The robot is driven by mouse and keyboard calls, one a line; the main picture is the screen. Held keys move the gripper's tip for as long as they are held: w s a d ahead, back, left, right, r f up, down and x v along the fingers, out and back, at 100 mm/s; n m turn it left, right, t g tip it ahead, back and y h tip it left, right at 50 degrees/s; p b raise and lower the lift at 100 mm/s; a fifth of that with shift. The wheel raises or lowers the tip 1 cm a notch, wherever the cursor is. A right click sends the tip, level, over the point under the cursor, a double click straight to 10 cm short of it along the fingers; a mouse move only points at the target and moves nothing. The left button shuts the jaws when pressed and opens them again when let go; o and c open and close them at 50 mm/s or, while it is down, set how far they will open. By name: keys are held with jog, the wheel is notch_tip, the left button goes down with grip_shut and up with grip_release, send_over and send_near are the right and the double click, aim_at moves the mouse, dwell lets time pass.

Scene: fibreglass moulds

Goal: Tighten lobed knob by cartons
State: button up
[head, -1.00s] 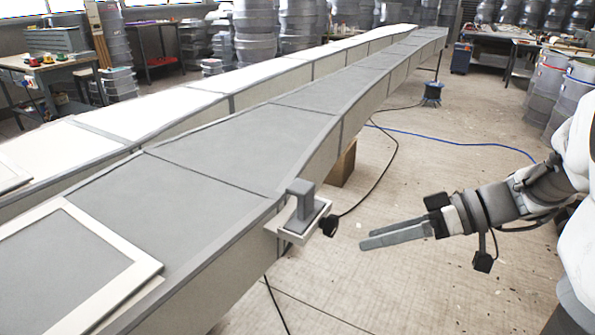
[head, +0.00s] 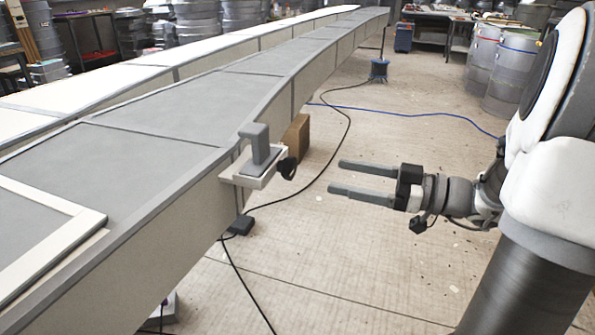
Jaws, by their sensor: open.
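The black lobed knob (head: 287,168) sticks out from the right side of a small grey clamp-like fixture (head: 257,150). The fixture sits on a pale bracket (head: 243,178) at the near side of the long mould. My gripper (head: 335,178) is to the right of the knob, apart from it. Its two long grey fingers point left toward the knob with a clear gap between them, open and empty. A brown carton (head: 296,138) stands on the floor behind the fixture, partly hidden by the mould and bracket.
The long grey mould (head: 150,160) fills the left side. A black cable (head: 313,183) and a blue hose (head: 420,114) lie on the floor. Metal drums (head: 513,75) stand at the back right. The floor around my gripper is otherwise clear.

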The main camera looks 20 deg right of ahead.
aim_at(294, 166)
jog(key=b+x, duration=0.1)
jog(key=x, duration=0.8)
jog(key=shift+w+a, duration=0.2)
jog(key=shift+a, duration=0.1)
jog(key=shift+c, duration=0.3)
grip_shut()
